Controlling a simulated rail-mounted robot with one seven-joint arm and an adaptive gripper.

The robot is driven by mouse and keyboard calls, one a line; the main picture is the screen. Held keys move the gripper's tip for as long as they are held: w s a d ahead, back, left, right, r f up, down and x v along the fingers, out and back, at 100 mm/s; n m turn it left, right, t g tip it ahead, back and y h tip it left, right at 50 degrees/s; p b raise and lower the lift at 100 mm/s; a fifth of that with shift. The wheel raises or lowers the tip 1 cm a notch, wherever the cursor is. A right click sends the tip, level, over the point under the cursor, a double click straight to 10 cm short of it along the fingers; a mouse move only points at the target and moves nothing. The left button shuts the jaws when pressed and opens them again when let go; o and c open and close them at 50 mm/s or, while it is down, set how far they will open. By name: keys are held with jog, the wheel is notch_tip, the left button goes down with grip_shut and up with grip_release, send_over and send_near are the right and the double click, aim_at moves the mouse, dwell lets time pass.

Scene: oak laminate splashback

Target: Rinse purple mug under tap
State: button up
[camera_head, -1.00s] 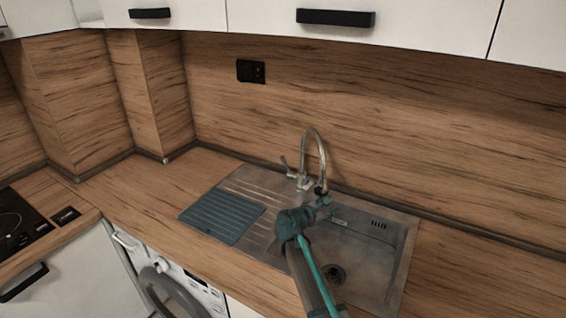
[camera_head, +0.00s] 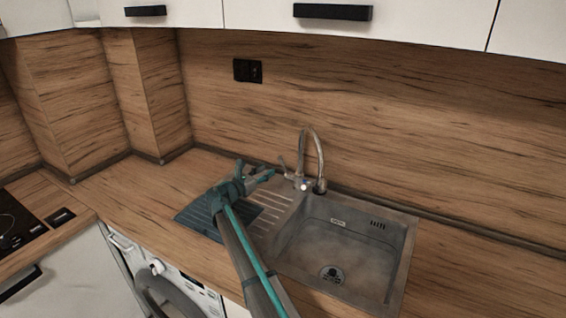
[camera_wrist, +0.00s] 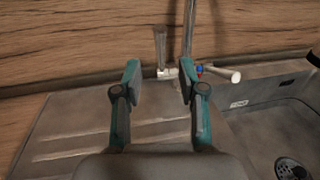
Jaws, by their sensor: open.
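No purple mug shows in either view. The chrome tap (camera_head: 319,160) stands behind the sink, with its tall curved spout and a side lever (camera_head: 282,163). In the wrist view, the tap's upright pipe (camera_wrist: 189,25) and lever (camera_wrist: 160,45) rise beyond my fingers. The sink basin (camera_head: 345,250) looks empty, with the drain near its front; I see no water running. My gripper (camera_head: 256,168) is open and empty, over the drainboard to the left of the tap. In the wrist view, my gripper (camera_wrist: 160,82) has its two teal fingers apart, with the tap's lever appearing between them.
A black socket (camera_head: 247,71) is on the wooden splashback. Wall cabinets (camera_head: 400,22) hang above. A hob (camera_head: 18,225) is at far left. The counter (camera_head: 125,190) left of the sink is clear.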

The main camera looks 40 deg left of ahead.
aim_at(282, 161)
jog(key=w+p, duration=0.3)
jog(key=w, duration=0.7)
grip_shut()
